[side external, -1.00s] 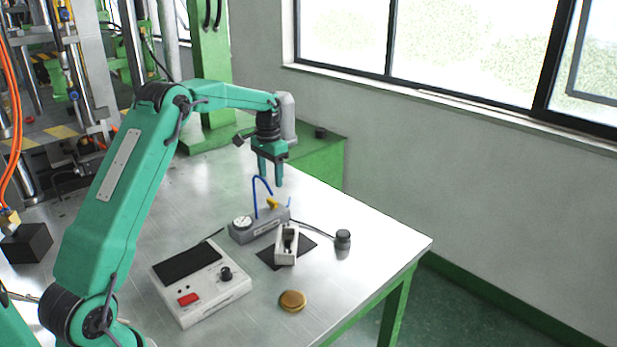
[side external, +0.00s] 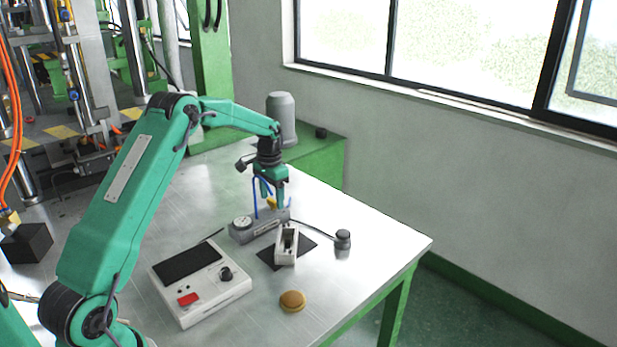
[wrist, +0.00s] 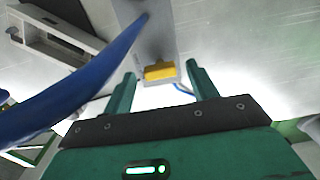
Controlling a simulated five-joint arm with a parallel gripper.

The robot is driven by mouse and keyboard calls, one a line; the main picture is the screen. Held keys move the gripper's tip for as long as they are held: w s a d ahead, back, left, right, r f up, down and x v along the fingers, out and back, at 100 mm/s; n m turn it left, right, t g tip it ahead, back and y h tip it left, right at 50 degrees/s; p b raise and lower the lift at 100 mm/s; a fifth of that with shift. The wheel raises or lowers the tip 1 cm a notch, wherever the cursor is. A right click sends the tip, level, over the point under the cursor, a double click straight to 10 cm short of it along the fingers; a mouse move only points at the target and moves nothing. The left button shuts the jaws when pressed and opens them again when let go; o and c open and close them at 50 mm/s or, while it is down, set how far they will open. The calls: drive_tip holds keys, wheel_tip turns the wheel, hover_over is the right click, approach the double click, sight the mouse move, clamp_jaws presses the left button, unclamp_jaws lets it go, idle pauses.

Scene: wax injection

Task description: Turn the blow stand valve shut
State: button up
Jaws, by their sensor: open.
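The blow stand (side external: 258,228) is a low grey block with a round dial gauge (side external: 242,222) at its left end and a blue hose (side external: 256,198) arching above it. Its yellow valve handle (side external: 272,203) is at the right part of the block, partly hidden by a finger in the side view. In the wrist view the yellow handle (wrist: 159,71) lies crosswise between my two fingertips. My gripper (side external: 273,199) is open around the handle, with clear gaps visible on both sides in the wrist view (wrist: 162,82). The blue hose (wrist: 75,95) crosses the left of that view.
A small white fixture (side external: 287,247) on a dark mat (side external: 268,256) stands in front of the blow stand. A control box (side external: 203,280), a dark round knob (side external: 343,239) and a round brown disc (side external: 292,301) lie nearby. The table's right side is clear.

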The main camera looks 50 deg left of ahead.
drive_tip(key=shift+f, duration=0.3)
drive_tip(key=c, duration=1)
drive_tip(key=shift+m, duration=0.5)
drive_tip(key=shift+r+m, duration=0.1)
drive_tip(key=shift+m, duration=2.4)
drive_tip(key=o, duration=1)
